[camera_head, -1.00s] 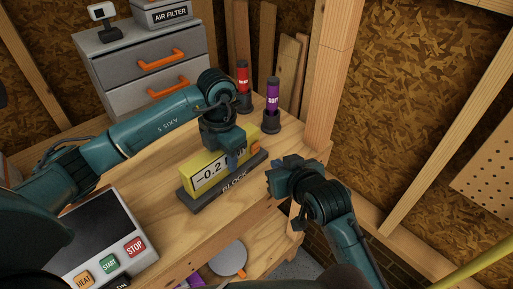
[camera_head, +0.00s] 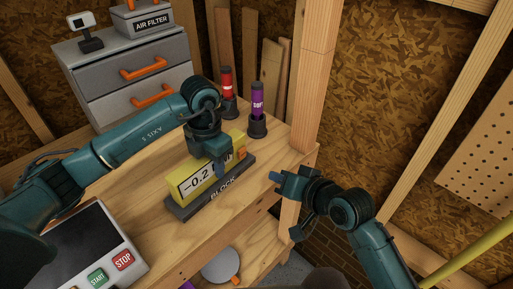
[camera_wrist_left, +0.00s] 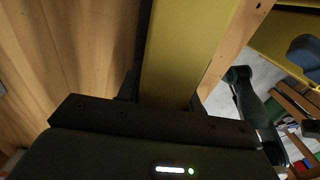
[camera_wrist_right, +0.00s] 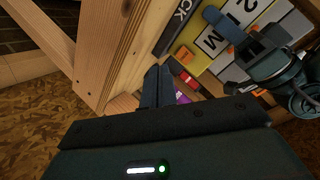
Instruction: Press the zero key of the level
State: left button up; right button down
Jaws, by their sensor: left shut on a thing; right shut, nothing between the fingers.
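The level is a yellow box (camera_head: 183,198) with a white display reading -0.2; part of the display is hidden by my left gripper. It rests upright on the dark block (camera_head: 182,212) marked BLOCK. An orange patch, probably a key (camera_head: 241,154), shows at its right end. My left gripper (camera_head: 219,172) comes from above and is shut on the level; the left wrist view shows its yellow top (camera_wrist_left: 187,50). My right gripper (camera_head: 275,177) is shut and empty, to the right of the block and apart from it. The right wrist view shows its closed fingers (camera_wrist_right: 157,85) and the level (camera_wrist_right: 212,42).
A grey panel with START and STOP keys (camera_head: 123,260) is at the lower left. Red (camera_head: 227,80) and purple (camera_head: 257,98) tubes stand behind the level. A wooden post (camera_head: 305,90) rises near the bench's right end. A drawer cabinet (camera_head: 125,70) stands behind.

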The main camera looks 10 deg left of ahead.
jog(key=d+r+m+y, duration=0.1)
jog(key=m, duration=0.1)
jog(key=s+d+r+m+y, duration=0.1)
jog(key=d+m, duration=0.1)
jog(key=d+r+m+g+y, duration=0.1)
jog(key=m, duration=0.2)
jog(key=shift+s+d, duration=0.2)
jog(key=shift+d, duration=0.2)
send_near(243, 155)
jog(key=x, duration=0.5)
jog(key=shift+d+f, duration=0.1)
jog(key=shift+f, duration=0.1)
jog(key=shift+w+a, duration=0.4)
jog(key=shift+a, duration=0.35)
